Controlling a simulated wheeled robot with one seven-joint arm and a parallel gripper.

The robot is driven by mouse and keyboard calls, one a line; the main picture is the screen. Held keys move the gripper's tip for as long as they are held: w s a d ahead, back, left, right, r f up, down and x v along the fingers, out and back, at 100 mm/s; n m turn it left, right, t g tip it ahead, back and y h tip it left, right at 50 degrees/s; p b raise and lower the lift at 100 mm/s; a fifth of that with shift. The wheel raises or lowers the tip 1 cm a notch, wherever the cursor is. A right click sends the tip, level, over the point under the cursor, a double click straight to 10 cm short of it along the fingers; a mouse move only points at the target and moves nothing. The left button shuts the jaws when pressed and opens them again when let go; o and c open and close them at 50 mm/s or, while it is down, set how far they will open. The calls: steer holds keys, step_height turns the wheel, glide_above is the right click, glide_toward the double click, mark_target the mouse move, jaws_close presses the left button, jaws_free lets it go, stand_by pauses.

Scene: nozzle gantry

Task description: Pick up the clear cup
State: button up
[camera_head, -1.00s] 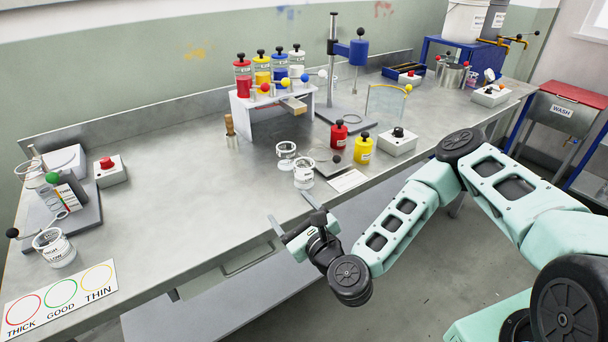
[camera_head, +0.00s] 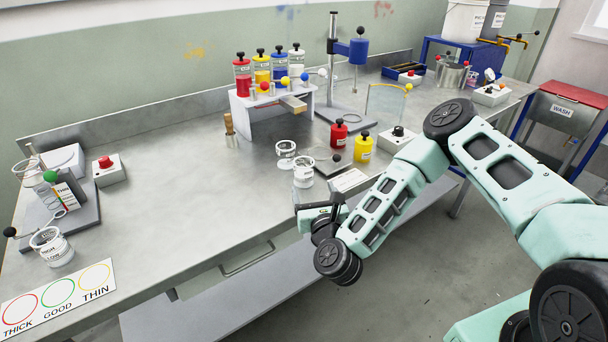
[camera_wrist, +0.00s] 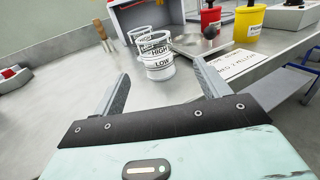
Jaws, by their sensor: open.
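Two clear cups stand upright close together near the table's front edge. The nearer clear cup (camera_head: 303,174) carries black "HIGH" and "LOW" marks, and it also shows in the wrist view (camera_wrist: 158,66). The other clear cup (camera_head: 286,151) is just behind it, partly covered by the nearer one in the wrist view (camera_wrist: 139,36). A third clear cup (camera_head: 52,247) stands at the far left. My gripper (camera_head: 318,207) is open and empty at the table's front edge, short of the pair. In the wrist view its fingers (camera_wrist: 162,72) spread to either side of the nearer cup's line, apart from it.
A printed card (camera_head: 348,180) lies right of the nearer cup. A red bottle (camera_head: 338,135) and a yellow bottle (camera_head: 362,149) stand behind it. A white dispenser stand (camera_head: 262,112) is farther back, with a wooden-handled tool (camera_head: 230,130) beside it.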

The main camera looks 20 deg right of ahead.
mark_target(302, 163)
steer(key=w, duration=0.6)
steer(key=shift+w+d+r, duration=0.1)
steer(key=shift+d+r, duration=0.1)
steer(key=shift+d, duration=0.1)
steer(key=shift+w, duration=2.7)
steer(key=shift+c, duration=0.3)
steer(key=shift+r, duration=0.1)
steer(key=c, duration=1.1)
